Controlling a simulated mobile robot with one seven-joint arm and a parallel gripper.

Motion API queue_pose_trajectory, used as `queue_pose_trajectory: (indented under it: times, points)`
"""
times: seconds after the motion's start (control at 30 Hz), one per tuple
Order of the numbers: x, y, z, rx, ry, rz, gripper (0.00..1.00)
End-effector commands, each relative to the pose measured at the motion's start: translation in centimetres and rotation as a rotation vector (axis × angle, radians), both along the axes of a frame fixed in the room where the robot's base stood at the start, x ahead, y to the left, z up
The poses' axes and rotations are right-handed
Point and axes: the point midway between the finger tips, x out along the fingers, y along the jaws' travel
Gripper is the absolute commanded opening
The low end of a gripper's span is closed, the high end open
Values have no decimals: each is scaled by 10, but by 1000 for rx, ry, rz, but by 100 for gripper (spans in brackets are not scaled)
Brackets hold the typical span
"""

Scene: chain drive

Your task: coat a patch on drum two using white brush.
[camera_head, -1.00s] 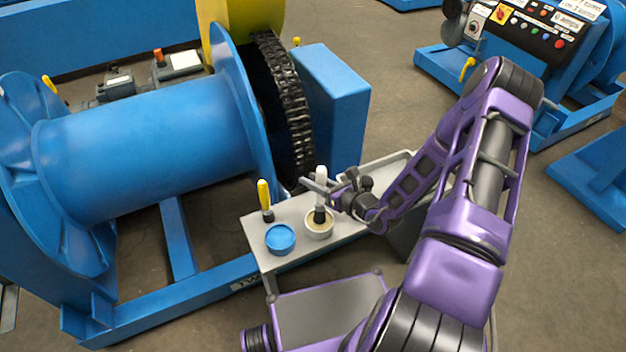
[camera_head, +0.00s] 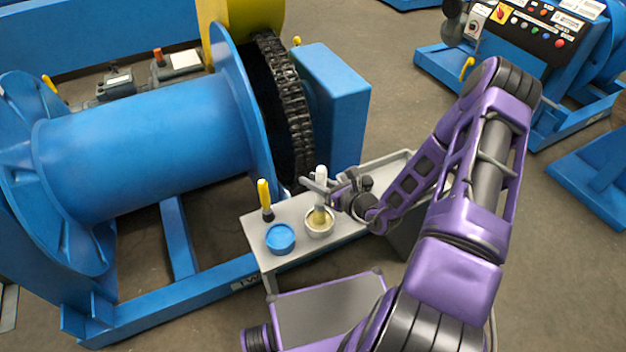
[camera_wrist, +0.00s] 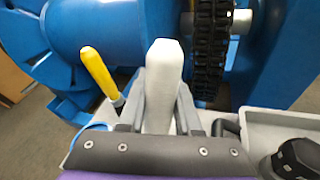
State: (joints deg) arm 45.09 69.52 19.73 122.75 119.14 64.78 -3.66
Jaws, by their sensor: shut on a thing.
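The white brush (camera_head: 320,175) stands upright in my gripper (camera_head: 322,187), whose jaws are shut on its handle. Its bristles show yellowish and are at or in the mouth of a pale pot (camera_head: 319,233) with cream contents. How deep they sit I cannot tell. In the wrist view the white handle (camera_wrist: 164,80) stands between my gripper's fingers (camera_wrist: 160,118). The blue drum (camera_head: 150,145) lies to the left of the gripper, apart from it. Its frame carries a partly readable label beginning "TW". No coated patch is visible on the drum.
A yellow-handled brush (camera_head: 264,198) stands beside a blue pot (camera_head: 281,239) on the grey bench (camera_head: 292,211). The drum's flange and black chain (camera_head: 285,105) rise just behind. A control panel (camera_head: 535,28) stands at the back right.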

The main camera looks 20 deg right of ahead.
Motion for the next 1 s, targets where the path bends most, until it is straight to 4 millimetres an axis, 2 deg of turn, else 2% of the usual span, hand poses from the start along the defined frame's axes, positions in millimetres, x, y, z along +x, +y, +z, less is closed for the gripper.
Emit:
queue_pose_trajectory:
  times: [0.27,1.0]
  points:
    - [-1,0,3,-2,5,0,0]
    - [0,0,64,-1,2,1,0]
